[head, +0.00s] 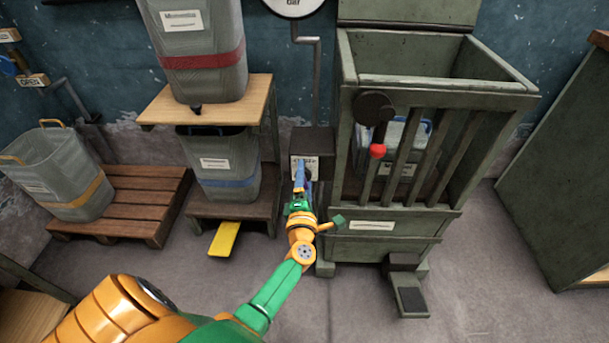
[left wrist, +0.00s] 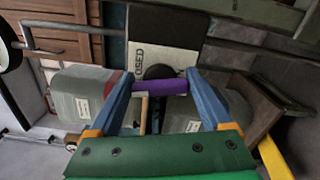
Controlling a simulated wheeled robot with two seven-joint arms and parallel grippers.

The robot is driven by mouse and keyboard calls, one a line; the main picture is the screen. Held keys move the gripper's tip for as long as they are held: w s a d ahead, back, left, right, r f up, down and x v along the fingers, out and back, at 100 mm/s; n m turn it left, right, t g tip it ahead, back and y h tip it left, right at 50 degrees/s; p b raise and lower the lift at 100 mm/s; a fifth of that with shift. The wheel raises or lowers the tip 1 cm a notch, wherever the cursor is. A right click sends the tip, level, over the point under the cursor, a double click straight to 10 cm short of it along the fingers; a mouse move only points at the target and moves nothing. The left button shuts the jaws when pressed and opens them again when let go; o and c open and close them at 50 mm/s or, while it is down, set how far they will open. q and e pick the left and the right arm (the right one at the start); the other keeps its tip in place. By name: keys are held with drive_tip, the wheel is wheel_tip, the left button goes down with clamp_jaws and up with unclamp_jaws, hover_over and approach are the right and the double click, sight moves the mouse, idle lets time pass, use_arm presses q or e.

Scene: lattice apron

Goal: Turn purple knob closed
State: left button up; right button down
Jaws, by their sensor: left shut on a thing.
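The purple knob (left wrist: 160,87) shows in the left wrist view as a short bar across the gap between my left gripper's (left wrist: 159,80) two blue fingers, which are shut on its ends. Behind it is a dark round hub, and beside it a pale plate (left wrist: 165,58) with lettering that reads as CLOSED, partly cut off. In the head view my left gripper (head: 300,172) reaches the small dark box with a pale plate (head: 312,163) between the wooden stand and the green machine; the knob's purple is hidden there. My right gripper is not in view.
The green slatted machine (head: 400,90) with a red-ended lever (head: 377,151) and a pedal (head: 410,298) stands close right of my left arm. Left are a wooden stand (head: 262,92) with grey bins, a yellow pedal (head: 224,238) and a pallet (head: 120,215). A pipe (head: 317,80) rises above the box.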

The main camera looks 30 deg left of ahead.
use_arm(q)
drive_tip(key=shift+m+p, duration=0.3)
drive_tip(key=shift+m, duration=0.6)
drive_tip(key=shift+f+m, duration=0.1)
drive_tip(key=shift+m, duration=0.5)
drive_tip(key=o, duration=1.2)
drive_tip(key=shift+c, duration=0.2)
drive_tip(key=p+v, duration=0.1)
drive_tip(key=v, duration=0.6)
drive_tip(key=shift+d, duration=0.1)
